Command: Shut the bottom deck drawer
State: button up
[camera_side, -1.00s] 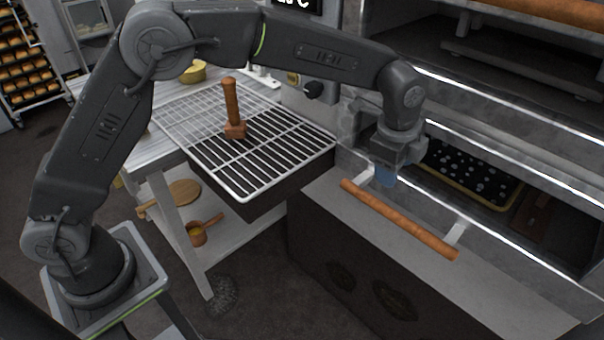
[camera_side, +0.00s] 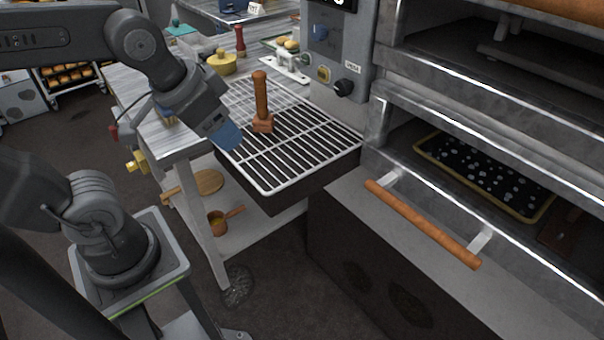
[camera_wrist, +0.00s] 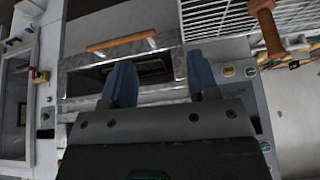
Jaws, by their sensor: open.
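The bottom deck drawer (camera_side: 395,176) is in the lower part of the oven at right in the side view. Its long wooden handle (camera_side: 425,225) stands out on two metal brackets. The deck gapes open, and a dark tray with pale spots (camera_side: 485,175) shows inside. In the wrist view the handle (camera_wrist: 120,42) lies ahead, a little left of the fingers. My gripper (camera_side: 224,134) is open and empty, well left of the handle, near the left edge of the wire rack. Its blue fingers stand apart in the wrist view (camera_wrist: 160,78).
A wire rack (camera_side: 275,185) lies between my gripper and the oven, with a brown wooden tool (camera_side: 262,100) upright on it. The control panel (camera_side: 335,50) stands behind. A yellow pot (camera_side: 221,64) is on the table. The upper deck (camera_side: 480,50) also gapes.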

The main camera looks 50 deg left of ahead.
jog(key=shift+s+a+f+n, duration=0.15)
jog(key=shift+s+f+n, duration=0.3)
jog(key=shift+s, duration=0.25)
